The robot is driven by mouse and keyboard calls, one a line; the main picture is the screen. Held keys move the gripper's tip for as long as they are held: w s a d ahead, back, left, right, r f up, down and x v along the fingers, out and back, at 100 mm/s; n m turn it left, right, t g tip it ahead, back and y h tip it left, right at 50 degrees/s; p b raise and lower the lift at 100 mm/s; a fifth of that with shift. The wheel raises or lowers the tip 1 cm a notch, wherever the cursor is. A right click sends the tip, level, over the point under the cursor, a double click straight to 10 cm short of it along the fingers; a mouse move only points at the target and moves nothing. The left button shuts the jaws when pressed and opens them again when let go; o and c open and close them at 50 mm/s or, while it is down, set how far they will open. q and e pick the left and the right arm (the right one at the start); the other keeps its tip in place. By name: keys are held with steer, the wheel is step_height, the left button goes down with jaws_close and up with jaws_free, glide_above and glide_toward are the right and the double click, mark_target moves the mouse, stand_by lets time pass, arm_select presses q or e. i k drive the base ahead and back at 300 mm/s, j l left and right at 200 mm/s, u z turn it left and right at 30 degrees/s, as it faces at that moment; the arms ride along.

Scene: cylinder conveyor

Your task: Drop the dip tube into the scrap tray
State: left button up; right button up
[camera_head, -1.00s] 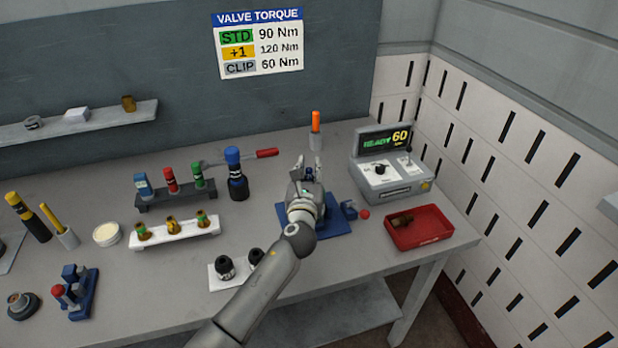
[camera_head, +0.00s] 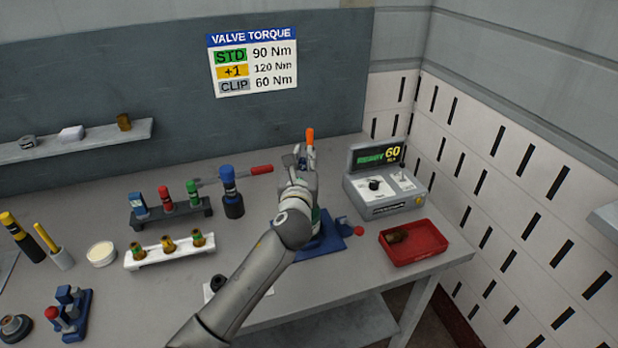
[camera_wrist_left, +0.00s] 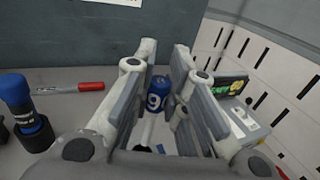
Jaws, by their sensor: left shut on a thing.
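My left gripper (camera_head: 303,152) reaches over the back of the bench. In the left wrist view its fingers (camera_wrist_left: 164,60) stand around a blue piece marked 9 (camera_wrist_left: 157,92), with a pale tube (camera_wrist_left: 148,130) below it. I take this to be the dip tube. The gripper is shut on it, though the exact contact is hard to see. The red scrap tray (camera_head: 430,257) lies at the bench's right end, to the right of the gripper and apart from it. A brownish piece (camera_head: 397,236) is inside it. My right gripper is not in view.
A grey torque box (camera_head: 385,190) stands behind the tray. An orange-topped upright piece (camera_head: 310,134) stands right behind the gripper. A blue fixture (camera_head: 335,243) lies beneath my arm. A blue-topped tool (camera_head: 230,190) and racks with several parts are to the left.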

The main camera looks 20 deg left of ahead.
mark_target(403, 252)
steer(key=i+l, duration=0.1)
steer(key=l, duration=0.6)
steer(key=i+l, duration=0.1)
steer(key=l, duration=0.65)
